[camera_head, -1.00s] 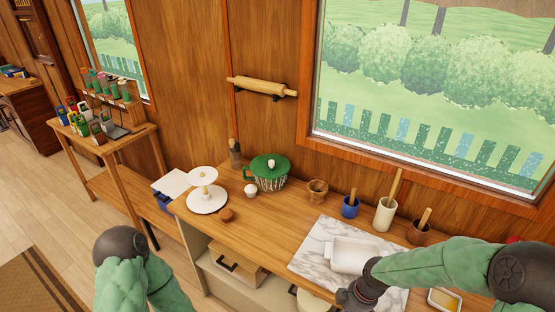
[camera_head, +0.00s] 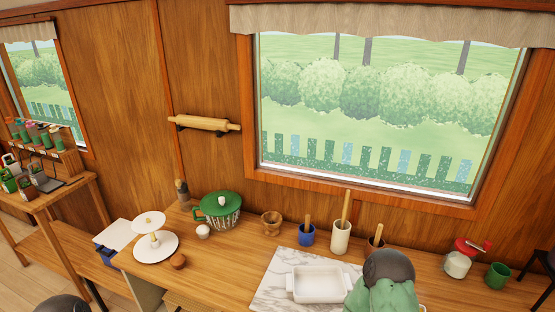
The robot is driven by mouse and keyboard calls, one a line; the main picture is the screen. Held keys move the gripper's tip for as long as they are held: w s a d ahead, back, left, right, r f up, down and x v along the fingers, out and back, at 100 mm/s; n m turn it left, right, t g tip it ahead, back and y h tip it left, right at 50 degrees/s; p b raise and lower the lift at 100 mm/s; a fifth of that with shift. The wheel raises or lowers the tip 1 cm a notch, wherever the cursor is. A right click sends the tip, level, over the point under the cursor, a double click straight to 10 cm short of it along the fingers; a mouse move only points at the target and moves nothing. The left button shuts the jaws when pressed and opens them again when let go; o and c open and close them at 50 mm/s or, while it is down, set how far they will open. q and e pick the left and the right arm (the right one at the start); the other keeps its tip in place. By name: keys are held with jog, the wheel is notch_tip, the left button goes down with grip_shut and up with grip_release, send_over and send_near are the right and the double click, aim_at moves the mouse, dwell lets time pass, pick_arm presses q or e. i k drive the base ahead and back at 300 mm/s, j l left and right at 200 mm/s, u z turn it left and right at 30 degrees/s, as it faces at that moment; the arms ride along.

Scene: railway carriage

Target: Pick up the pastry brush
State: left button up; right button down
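I cannot tell for sure which thing is the pastry brush. Wooden handles stand upright in a blue cup (camera_head: 307,238), a tall white crock (camera_head: 340,241) and a brown cup (camera_head: 372,249) along the back of the wooden counter (camera_head: 228,261). A dark jar with a light brown top (camera_head: 182,193) stands at the counter's back left corner; its contents are too small to tell. My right arm rises at the bottom right in front of the counter, and its gripper is not visible. Only a dark joint of my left arm shows at the bottom left; its gripper is out of view.
A white baking dish (camera_head: 318,286) sits on a marble slab (camera_head: 264,291). A rolling pin (camera_head: 206,123) hangs on the wall.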

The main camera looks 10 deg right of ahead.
aim_at(380, 227)
jog(key=z, duration=1.25)
